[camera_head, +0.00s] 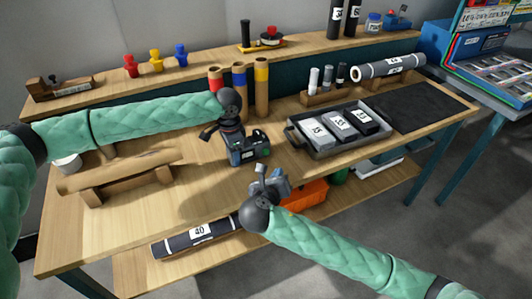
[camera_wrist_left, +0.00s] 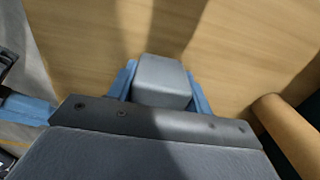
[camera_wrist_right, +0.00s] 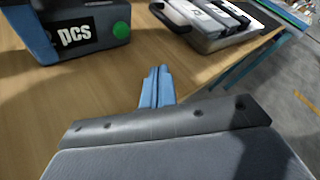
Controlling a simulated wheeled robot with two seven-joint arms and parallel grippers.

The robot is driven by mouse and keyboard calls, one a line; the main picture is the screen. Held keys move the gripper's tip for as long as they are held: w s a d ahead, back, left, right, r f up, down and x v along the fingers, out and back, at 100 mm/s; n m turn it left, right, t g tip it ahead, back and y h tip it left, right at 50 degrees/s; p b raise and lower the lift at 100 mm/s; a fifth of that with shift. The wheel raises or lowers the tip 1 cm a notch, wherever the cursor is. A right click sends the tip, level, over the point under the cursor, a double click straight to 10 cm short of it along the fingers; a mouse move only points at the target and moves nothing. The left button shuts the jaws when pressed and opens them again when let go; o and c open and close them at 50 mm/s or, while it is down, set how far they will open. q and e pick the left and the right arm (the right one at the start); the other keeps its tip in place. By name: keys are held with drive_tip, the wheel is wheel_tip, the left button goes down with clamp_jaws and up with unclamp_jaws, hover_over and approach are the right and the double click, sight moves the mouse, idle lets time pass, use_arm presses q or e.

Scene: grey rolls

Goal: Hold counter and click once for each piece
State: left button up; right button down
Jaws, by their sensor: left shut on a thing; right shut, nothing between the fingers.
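The counter (camera_head: 254,150) is a dark box with a green button and stands near the middle of the table. In the right wrist view the counter (camera_wrist_right: 85,30) shows a "pcs" label and the green button on its side. My left gripper (camera_head: 236,145) is shut on the counter; the left wrist view shows a grey block of it (camera_wrist_left: 163,82) between the blue fingers. My right gripper (camera_head: 262,176) is shut and empty, at the table's front edge, apart from the counter. A grey tray (camera_head: 299,140) right of the counter holds three labelled flat pieces (camera_head: 340,124), light to dark.
A wooden cradle (camera_head: 120,176) stands at left. Tubes with red, blue and yellow bands (camera_head: 262,90) stand behind the counter. A black mat (camera_head: 420,106) lies at right.

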drive_tip(key=shift+s+d, duration=0.35)
drive_tip(key=shift+s, duration=0.2)
drive_tip(key=shift+s+d, duration=0.35)
drive_tip(key=shift+s, duration=0.2)
drive_tip(key=shift+w+a, duration=0.7)
drive_tip(key=shift+w, duration=0.6)
drive_tip(key=shift+w+a, duration=0.7)
drive_tip(key=shift+w, duration=0.6)
drive_tip(key=shift+w+a, duration=0.7)
drive_tip(key=shift+w, duration=0.6)
drive_tip(key=shift+w+a, duration=0.4)
drive_tip(key=shift+w, duration=0.35)
drive_tip(key=shift+s, duration=0.1)
drive_tip(key=shift+s+d, duration=0.4)
drive_tip(key=shift+s, duration=0.35)
drive_tip(key=shift+s+d, duration=0.4)
drive_tip(key=shift+s, duration=0.35)
drive_tip(key=shift+s+d, duration=0.4)
drive_tip(key=shift+s, duration=0.3)
drive_tip(key=shift+s+d, duration=0.4)
drive_tip(key=shift+s, duration=0.35)
